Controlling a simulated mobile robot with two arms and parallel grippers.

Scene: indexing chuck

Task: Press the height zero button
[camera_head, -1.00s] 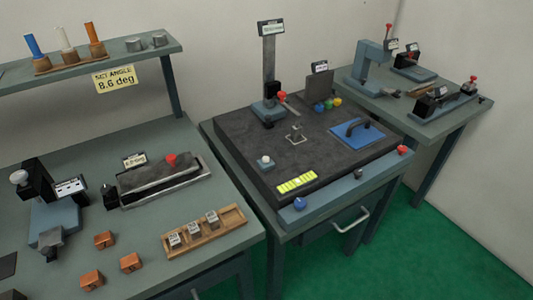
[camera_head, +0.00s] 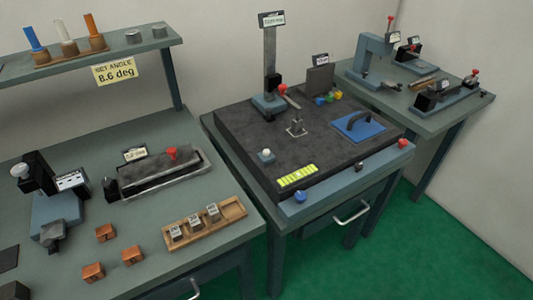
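A height gauge with a tall grey column (camera_head: 270,62) stands at the back of a dark surface plate (camera_head: 228,125). A small display (camera_head: 271,19) tops the column, and its text is too small to read. A red knob (camera_head: 283,89) sits by the gauge's arm. A blue button (camera_head: 300,196), a small black one (camera_head: 359,171) and a red one (camera_head: 403,143) line the front edge of the bench. No readable label shows which is the height zero button. Neither of my grippers is in view.
A small block with a pale knob (camera_head: 265,155), a yellow-green strip (camera_head: 298,177) and a blue plate with a black handle (camera_head: 358,126) lie on the surface plate. The left bench (camera_head: 150,240) holds fixtures and copper blocks (camera_head: 93,272). Green floor (camera_head: 440,255) is clear at front right.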

